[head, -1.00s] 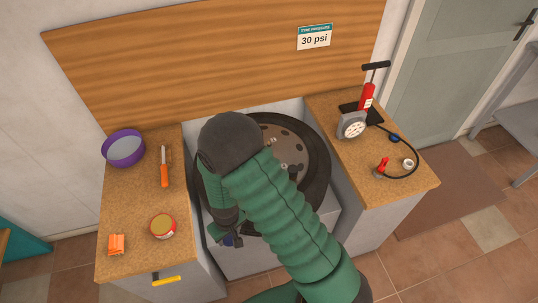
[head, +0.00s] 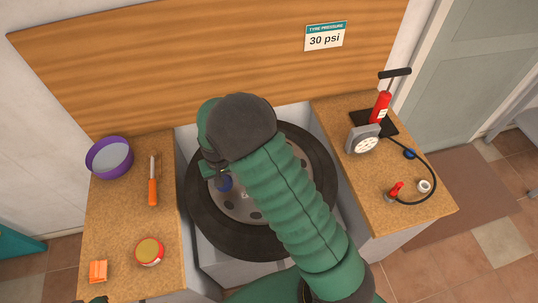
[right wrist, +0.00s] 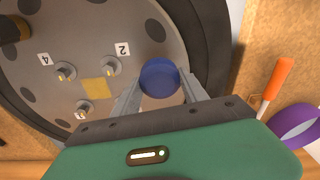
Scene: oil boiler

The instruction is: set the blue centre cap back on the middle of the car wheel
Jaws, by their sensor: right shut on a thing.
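The blue centre cap (head: 224,183) is round and also shows in the right wrist view (right wrist: 160,78). My right gripper (right wrist: 160,92) is shut on it, one finger on each side. The car wheel (head: 203,222) lies flat in the recess between two worktops. In the right wrist view the cap appears over the edge of the grey wheel disc (right wrist: 45,90), beside a numbered stud and apart from the yellow square (right wrist: 97,89). Its height above the disc is unclear. My right arm hides much of the wheel in the head view.
The left worktop holds a purple bowl (head: 109,157), an orange-handled screwdriver (head: 153,187), a tin (head: 149,251) and an orange block (head: 98,271). The right worktop holds a red pump (head: 381,107), a gauge (head: 364,141) and a hose. Several studs (right wrist: 66,72) rise from the disc.

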